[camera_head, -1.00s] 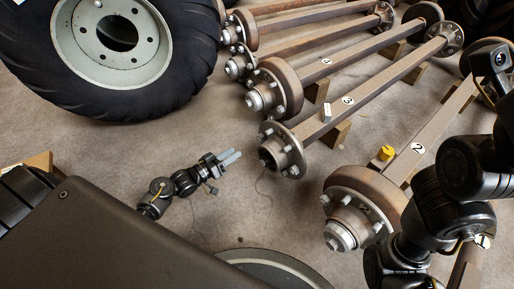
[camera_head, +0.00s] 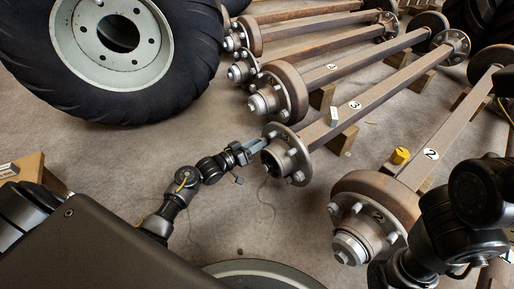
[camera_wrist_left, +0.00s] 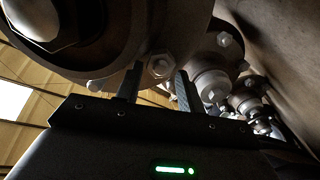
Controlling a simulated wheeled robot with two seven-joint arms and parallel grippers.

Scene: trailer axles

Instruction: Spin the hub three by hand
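The axle with the number 3 label (camera_head: 355,105) runs up to the right. Its near end carries hub three (camera_head: 280,160), a grey round flange with several studs around a centre. My left gripper (camera_head: 258,145) is at the left rim of this hub, reaching in from the lower left. In the left wrist view its two fingers (camera_wrist_left: 157,88) stand apart. A stud with a nut (camera_wrist_left: 161,66) on the large flange (camera_wrist_left: 125,55) shows between the fingertips. I cannot tell whether the fingers touch it. My right arm is at the right edge; its gripper is out of view.
More axles lie behind hub three. A big tyre (camera_head: 115,60) stands at upper left.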

